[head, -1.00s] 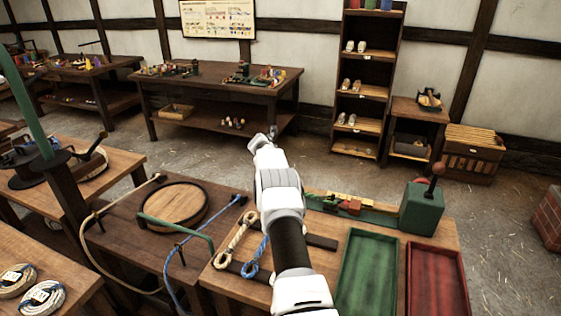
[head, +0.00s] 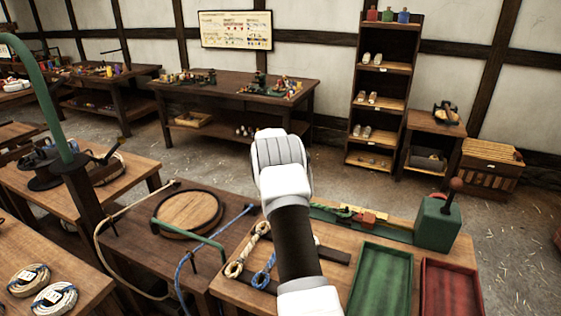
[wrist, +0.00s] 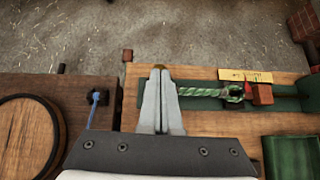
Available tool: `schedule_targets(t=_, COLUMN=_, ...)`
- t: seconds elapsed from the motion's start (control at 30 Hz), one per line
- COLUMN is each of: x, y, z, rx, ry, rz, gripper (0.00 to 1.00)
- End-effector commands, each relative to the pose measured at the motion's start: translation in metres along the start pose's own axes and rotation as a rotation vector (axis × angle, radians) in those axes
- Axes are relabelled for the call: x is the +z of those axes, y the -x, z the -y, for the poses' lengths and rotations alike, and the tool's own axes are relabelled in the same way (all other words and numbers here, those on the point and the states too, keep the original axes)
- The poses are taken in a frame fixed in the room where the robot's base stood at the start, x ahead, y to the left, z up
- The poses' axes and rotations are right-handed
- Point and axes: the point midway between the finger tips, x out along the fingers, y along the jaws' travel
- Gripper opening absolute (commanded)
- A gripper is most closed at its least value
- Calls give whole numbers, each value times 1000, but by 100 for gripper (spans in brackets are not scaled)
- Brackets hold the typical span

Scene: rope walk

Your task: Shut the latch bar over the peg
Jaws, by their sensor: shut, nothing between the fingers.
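A long dark green fixture (head: 395,232) lies along the back of the wooden bench. In the wrist view its base (wrist: 205,103) carries a green twisted rod or rope (wrist: 200,92) ending in a ring (wrist: 233,93). A red block (wrist: 262,94) sits right of the ring, with a yellow strip (wrist: 245,76) behind it. I cannot tell for certain which part is the latch bar or the peg. My gripper (wrist: 160,70) is shut and empty, over the fixture's left end, hiding part of it. In the head view my arm hides the gripper.
A green box with a knobbed lever (head: 438,222) stands at the fixture's right end. A green tray (head: 382,280) and a red tray (head: 450,288) lie in front. Left are a round wooden disc (head: 188,212), a blue rope (head: 215,228) and looped ropes (head: 246,250). Floor behind is clear.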

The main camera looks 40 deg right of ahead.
Motion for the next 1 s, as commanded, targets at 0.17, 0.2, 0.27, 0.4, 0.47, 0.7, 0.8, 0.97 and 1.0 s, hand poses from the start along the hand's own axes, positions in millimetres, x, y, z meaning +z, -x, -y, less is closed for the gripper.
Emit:
schedule_targets(t=0.17, x=0, y=31, z=0, rx=1, ry=0, rz=1, gripper=0)
schedule_targets(t=0.2, x=0, y=38, z=0, rx=1, ry=-1, rz=1, gripper=0)
schedule_targets(t=0.27, x=0, y=49, z=0, rx=2, ry=0, rz=1, gripper=0)
schedule_targets(t=0.4, x=0, y=70, z=0, rx=1, ry=-1, rz=1, gripper=0)
schedule_targets(t=0.47, x=0, y=78, z=0, rx=0, ry=-1, rz=1, gripper=0)
schedule_targets(t=0.7, x=-1, y=94, z=1, rx=-1, ry=0, rz=-1, gripper=0)
schedule_targets(t=0.8, x=-1, y=95, z=1, rx=-2, ry=-1, rz=-1, gripper=0)
schedule_targets(t=0.97, x=0, y=95, z=1, rx=-1, ry=-1, rz=-1, gripper=0)
schedule_targets(t=1.0, x=0, y=95, z=1, rx=-1, ry=-1, rz=-1, gripper=0)
